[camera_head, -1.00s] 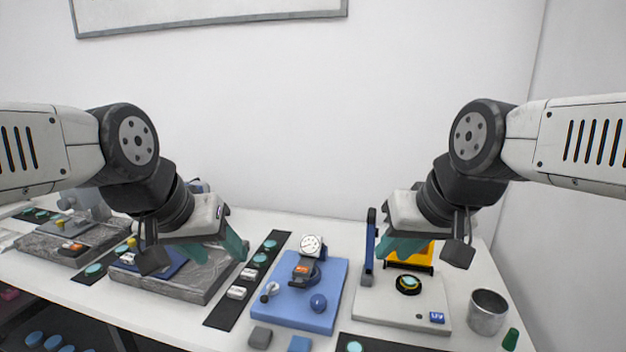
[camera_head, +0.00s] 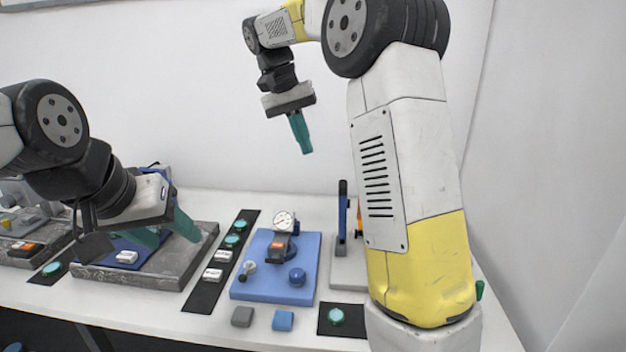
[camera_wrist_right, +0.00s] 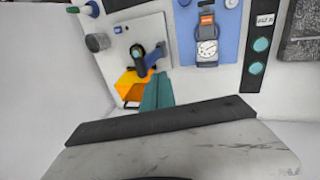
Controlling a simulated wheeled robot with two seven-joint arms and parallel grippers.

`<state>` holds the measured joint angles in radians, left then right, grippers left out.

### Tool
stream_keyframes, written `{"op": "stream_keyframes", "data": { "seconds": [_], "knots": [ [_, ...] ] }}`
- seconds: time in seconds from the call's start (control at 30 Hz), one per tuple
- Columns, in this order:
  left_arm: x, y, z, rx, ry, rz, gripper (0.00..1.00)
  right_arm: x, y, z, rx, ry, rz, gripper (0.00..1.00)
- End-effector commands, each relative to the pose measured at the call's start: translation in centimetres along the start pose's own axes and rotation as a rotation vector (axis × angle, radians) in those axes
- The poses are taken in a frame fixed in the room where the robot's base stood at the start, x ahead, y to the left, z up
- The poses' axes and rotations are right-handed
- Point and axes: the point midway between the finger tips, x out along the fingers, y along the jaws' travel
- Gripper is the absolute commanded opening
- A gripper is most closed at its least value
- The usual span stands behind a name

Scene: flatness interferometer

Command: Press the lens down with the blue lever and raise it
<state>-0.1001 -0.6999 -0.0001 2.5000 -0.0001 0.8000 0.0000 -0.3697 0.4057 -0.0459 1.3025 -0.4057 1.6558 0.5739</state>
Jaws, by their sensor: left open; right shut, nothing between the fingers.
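A blue lever (camera_head: 342,211) stands upright on the pale plate (camera_head: 341,274) right of centre. In the right wrist view the lever (camera_wrist_right: 155,56) lies beside a black ring with a teal centre (camera_wrist_right: 137,52), which looks like the lens. My right arm hides the ring and most of the plate in the head view. My right gripper (camera_head: 304,148) is shut and empty, high above the table near the back wall, pointing down. Its teal fingers (camera_wrist_right: 157,92) show in the wrist view. My left gripper (camera_head: 168,228) is open over the grey tray (camera_head: 190,262) at left.
A blue plate (camera_head: 255,289) with a dial gauge (camera_head: 283,221) and a blue ball (camera_head: 297,277) lies left of the lever. An orange stand (camera_wrist_right: 128,86) is on the pale plate. A metal cup (camera_wrist_right: 97,42) stands near it. The air above the table centre is free.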

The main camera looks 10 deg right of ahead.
Motion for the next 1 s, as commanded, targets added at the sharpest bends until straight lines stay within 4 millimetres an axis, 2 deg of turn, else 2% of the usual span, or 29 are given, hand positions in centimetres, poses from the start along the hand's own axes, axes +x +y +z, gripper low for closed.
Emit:
{"op": "stream_keyframes", "data": {
  "seconds": [0.1,0.27,0.37,0.77,0.8,1.0],
  "knots": [
    [0.0,0.0,0.0,0.000,0.000,0.000,0.54,0.2,-1.4,-1.1,0.029,-0.017,0.054,0.00],
    [0.0,0.0,0.0,0.000,0.000,0.000,0.54,0.6,-1.8,-1.5,0.046,-0.024,0.078,0.00],
    [0.0,0.0,0.0,0.000,0.000,0.000,0.54,1.6,-1.6,-1.4,0.046,-0.026,0.079,0.00],
    [0.0,0.0,0.0,0.000,0.000,0.000,0.54,9.8,-1.0,-1.1,0.043,-0.027,0.078,0.00],
    [0.0,0.0,0.0,0.000,0.000,0.000,0.54,10.6,-0.9,-1.1,0.043,-0.027,0.077,0.00],
    [0.0,0.0,0.0,0.000,0.000,0.000,0.54,11.0,1.9,-1.1,0.046,-0.023,0.075,0.00]
  ]
}}
